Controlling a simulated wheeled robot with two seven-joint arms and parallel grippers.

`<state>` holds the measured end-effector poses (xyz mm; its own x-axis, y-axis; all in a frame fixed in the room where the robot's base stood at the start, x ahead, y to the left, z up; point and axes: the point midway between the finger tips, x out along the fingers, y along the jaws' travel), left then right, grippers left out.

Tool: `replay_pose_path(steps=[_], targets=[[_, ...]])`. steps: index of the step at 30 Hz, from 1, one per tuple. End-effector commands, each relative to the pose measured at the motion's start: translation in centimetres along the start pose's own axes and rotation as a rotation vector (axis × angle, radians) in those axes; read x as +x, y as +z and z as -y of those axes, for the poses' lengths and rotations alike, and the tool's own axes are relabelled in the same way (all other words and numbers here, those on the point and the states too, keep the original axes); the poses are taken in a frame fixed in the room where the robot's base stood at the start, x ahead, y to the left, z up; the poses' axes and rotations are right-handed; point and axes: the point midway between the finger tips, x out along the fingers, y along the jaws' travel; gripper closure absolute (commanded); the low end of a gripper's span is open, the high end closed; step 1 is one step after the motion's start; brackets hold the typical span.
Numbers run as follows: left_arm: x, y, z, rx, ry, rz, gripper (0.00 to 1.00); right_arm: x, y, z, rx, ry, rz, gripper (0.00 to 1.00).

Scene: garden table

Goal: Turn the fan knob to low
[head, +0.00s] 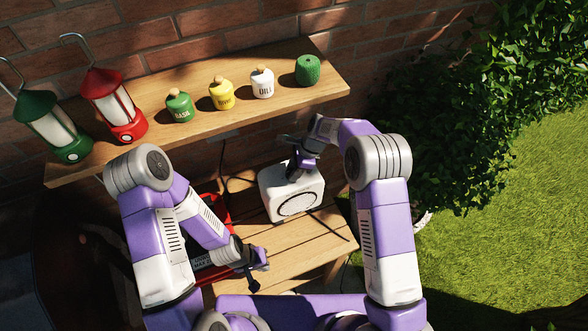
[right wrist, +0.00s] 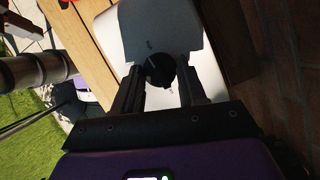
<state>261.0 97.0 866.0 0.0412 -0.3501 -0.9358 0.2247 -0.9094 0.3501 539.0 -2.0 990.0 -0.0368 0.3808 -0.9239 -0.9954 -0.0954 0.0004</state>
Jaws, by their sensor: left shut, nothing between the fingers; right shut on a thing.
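The white fan (head: 279,201) stands on the lower wooden table with its round grille facing front. Its dark round knob (right wrist: 157,70) is on the top face, seen in the right wrist view with faint markings around it. My right gripper (head: 294,172) reaches down to the fan's top. In the right wrist view, its two fingers (right wrist: 162,76) are on either side of the knob, shut on it. The knob's exact setting is too dark and small to read. My left gripper (head: 258,268) is shut and empty, low over the table, to the left of and in front of the fan.
A wooden shelf (head: 215,120) behind holds a green lantern (head: 52,127), a red lantern (head: 112,103) and several small jars. A red object (head: 222,209) lies on the table (head: 325,238) left of the fan, partly hidden by my left arm. Hedge and grass are on the right.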

Motion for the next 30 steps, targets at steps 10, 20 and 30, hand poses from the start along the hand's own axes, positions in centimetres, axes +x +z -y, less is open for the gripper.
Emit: replay_pose_path(steps=[10,20,30], targets=[[0.5,0.0,0.2,0.0,0.0,0.0,1.0,0.1,0.0,0.4,-0.268,0.11,0.001,0.89],[1.2,-0.1,0.4,0.0,0.0,0.0,1.0,0.2,0.2,0.6,-0.558,0.229,0.001,0.89],[1.8,-0.1,0.7,0.0,0.0,0.0,1.0,0.3,0.4,0.8,-0.857,0.352,0.0,0.89]])
